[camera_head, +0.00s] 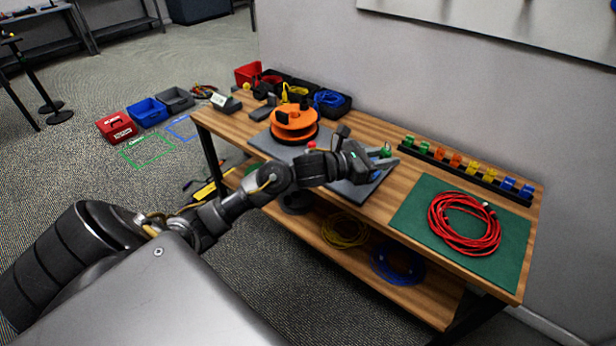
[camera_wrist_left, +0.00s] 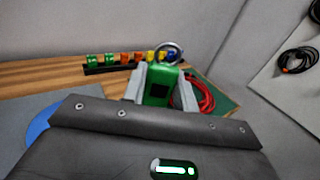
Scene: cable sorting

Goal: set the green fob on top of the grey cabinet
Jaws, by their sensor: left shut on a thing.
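The green fob (camera_wrist_left: 158,90) is a small green block with a metal ring at its top. It sits between the two grey fingers of my left gripper (camera_wrist_left: 161,96), which is shut on it. In the head view my left gripper (camera_head: 384,158) is held over the workbench, near the right end of the grey mat, and a bit of the green fob (camera_head: 385,152) shows there. No grey cabinet can be clearly made out. A dark cabinet-like unit (camera_head: 198,10) stands far back at the top left; I cannot tell whether it is the one. My right gripper is not in view.
A black rail (camera_head: 470,172) of coloured blocks lines the bench's wall side. A red cable coil (camera_head: 464,224) lies on a green mat (camera_head: 410,215). An orange reel (camera_head: 294,122) stands on the grey mat. Red, blue and grey bins (camera_head: 175,98) stand on the floor left.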

